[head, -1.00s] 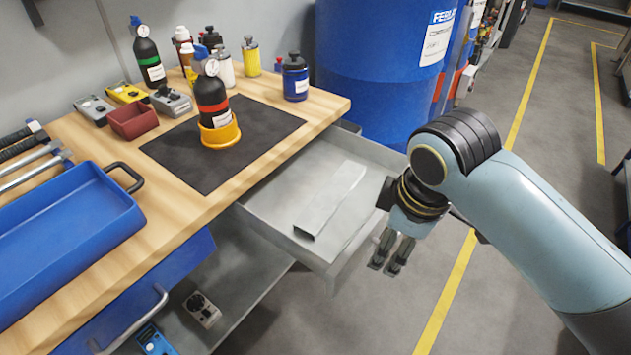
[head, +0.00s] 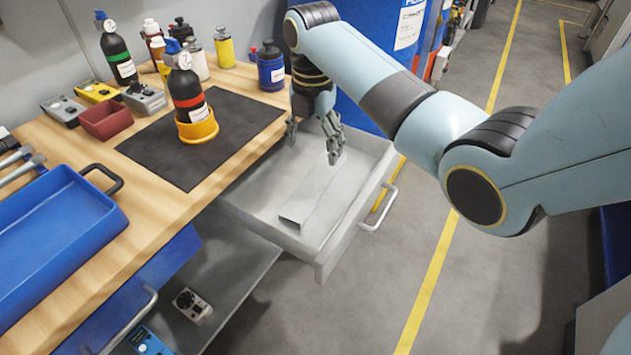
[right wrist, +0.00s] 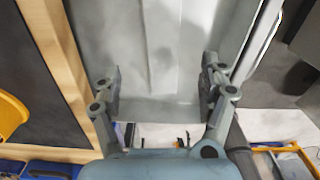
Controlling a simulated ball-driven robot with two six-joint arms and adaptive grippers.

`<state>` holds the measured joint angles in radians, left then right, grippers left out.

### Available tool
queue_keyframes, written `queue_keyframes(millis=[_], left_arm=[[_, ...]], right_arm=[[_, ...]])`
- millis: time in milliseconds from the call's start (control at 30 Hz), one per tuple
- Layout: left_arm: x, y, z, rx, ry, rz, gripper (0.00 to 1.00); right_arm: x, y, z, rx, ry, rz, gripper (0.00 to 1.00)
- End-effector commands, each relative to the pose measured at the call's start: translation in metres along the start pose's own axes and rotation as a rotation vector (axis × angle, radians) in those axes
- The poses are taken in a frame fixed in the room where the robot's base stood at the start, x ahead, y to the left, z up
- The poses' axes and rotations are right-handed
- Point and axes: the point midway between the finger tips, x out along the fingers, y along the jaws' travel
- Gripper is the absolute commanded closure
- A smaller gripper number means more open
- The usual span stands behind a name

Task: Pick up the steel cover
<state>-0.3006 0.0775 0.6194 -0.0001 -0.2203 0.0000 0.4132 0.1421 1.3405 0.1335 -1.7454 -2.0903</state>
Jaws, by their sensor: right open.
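The steel cover (head: 310,205) is a long grey channel-shaped piece lying in the open grey drawer (head: 254,201). Its near end shows a dark hollow, and its far part runs up to below my right gripper (head: 313,143). My right gripper is open and empty above the far part of the drawer, fingers pointing down. In the right wrist view, the gripper (right wrist: 162,85) has its fingers spread with grey metal below them; the cover (right wrist: 160,45) appears as a ridged strip between them. I cannot tell the exact height gap. My left gripper is not in view.
The wooden bench (head: 225,84) borders the drawer on the left. On its dark mat (head: 160,150) stands a black bottle (head: 186,90) in a yellow ring holder (head: 198,128). A blue barrel (head: 350,105) stands behind the drawer. The floor on the right is clear.

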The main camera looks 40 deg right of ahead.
Motion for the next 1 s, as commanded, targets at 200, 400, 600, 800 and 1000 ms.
queue_keyframes(millis=[200,400,600,800,1000], left_arm=[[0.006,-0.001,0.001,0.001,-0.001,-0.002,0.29],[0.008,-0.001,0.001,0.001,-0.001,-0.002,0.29],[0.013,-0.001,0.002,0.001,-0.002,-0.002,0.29],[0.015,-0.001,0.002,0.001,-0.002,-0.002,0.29],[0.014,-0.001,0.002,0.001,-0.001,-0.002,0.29]], right_arm=[[0.037,-0.002,-0.001,0.002,0.001,-0.003,0.23],[0.054,-0.003,0.000,0.003,0.000,-0.003,0.23],[0.086,-0.005,0.002,0.003,0.000,-0.002,0.23],[0.096,-0.005,0.002,0.003,-0.001,0.000,0.23],[0.095,-0.005,0.002,0.003,-0.001,0.000,0.30]])
